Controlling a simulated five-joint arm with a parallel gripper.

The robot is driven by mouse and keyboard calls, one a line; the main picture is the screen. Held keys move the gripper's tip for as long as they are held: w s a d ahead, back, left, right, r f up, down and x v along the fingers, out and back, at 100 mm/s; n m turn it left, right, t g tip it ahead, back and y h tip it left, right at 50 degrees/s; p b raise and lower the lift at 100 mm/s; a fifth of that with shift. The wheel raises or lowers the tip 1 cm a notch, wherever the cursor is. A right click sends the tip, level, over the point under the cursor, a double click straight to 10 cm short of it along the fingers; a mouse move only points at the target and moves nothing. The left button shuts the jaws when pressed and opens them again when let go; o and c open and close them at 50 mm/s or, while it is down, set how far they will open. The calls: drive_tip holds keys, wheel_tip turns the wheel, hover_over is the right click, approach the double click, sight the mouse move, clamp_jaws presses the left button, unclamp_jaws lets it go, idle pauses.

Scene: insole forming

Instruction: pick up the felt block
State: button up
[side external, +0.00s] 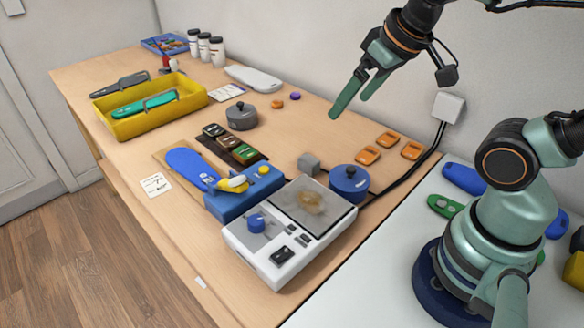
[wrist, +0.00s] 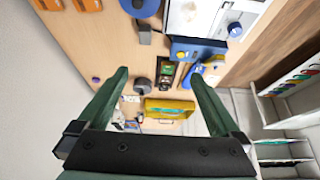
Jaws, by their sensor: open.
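A small grey block (side external: 309,163), the likeliest felt block, sits on the wooden table between the blue round pot and the slotted dark tray. It also shows small near the top of the wrist view (wrist: 145,36). My gripper (side external: 349,106) is open and empty, raised in the air above the back of the table, up and to the right of the block in the side view. In the wrist view its two green fingers (wrist: 158,74) are spread wide with nothing between the tips, and the block lies beyond them, not between them.
A blue lidded pot (side external: 349,184) stands close right of the block, a white press machine (side external: 280,262) in front. A dark tray (side external: 264,158) and a grey pot (side external: 241,116) lie to the left. Orange pieces (side external: 388,139) are at the back right. Bare table lies behind the block.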

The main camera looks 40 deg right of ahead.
drive_tip(key=w+m, duration=0.1)
drive_tip(key=m+g, duration=0.6)
drive_tip(key=m, duration=1.1)
hover_over(309, 159)
wheel_tip(309, 159, down, 12)
wheel_tip(309, 159, down, 7)
drive_tip(key=shift+w+r, duration=0.1)
drive_tip(key=shift+w, duration=0.05)
drive_tip(key=shift+f, duration=2.75)
drive_tip(key=c, duration=1.4)
drive_tip(key=shift+r, duration=0.2)
wheel_tip(309, 159, up, 20)
drive_tip(key=shift+f, duration=0.1)
